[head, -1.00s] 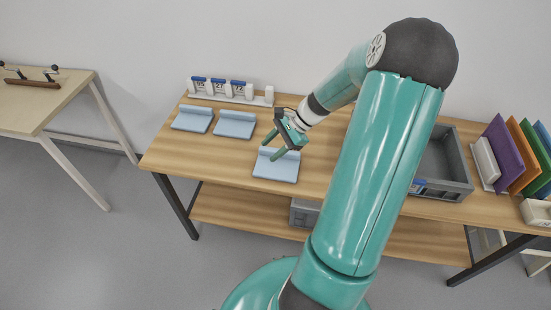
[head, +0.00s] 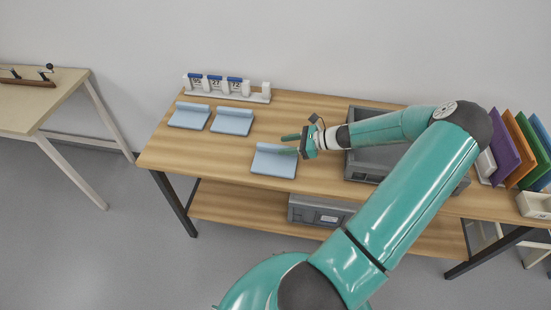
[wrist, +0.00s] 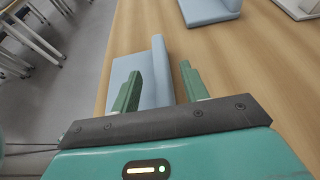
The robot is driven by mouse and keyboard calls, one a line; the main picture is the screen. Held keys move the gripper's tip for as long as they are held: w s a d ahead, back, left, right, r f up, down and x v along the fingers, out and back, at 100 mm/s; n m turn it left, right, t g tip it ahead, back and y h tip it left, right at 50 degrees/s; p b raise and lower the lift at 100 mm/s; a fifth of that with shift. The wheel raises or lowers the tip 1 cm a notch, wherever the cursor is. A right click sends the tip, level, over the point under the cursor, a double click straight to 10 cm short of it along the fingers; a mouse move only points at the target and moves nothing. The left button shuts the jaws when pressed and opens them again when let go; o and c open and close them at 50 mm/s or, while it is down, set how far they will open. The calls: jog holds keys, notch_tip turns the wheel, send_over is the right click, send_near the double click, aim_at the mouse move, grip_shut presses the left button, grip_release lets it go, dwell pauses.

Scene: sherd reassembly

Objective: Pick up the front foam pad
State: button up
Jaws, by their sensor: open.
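The front foam pad (head: 272,165) is light blue, flat, with a raised strip along its back edge. It lies on the wooden bench near the front edge. My gripper (head: 285,144) is open, its green fingers pointing left at the pad's back right side. In the wrist view the pad (wrist: 147,65) shows ahead of my gripper (wrist: 160,85), with its raised strip between the two fingers' directions. The left finger overlaps the pad in the picture; the right finger appears beside it over bare wood. I see no contact, and the height gap is unclear.
Two similar blue pads (head: 190,116) (head: 232,121) lie further back left. A white numbered rack (head: 228,92) stands behind them. A grey bin (head: 360,160) is right of my gripper, partly behind my arm. Coloured panels (head: 503,150) stand far right. Bare wood lies left of the front pad.

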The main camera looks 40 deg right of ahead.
jog(key=shift+x, duration=0.8)
grip_shut()
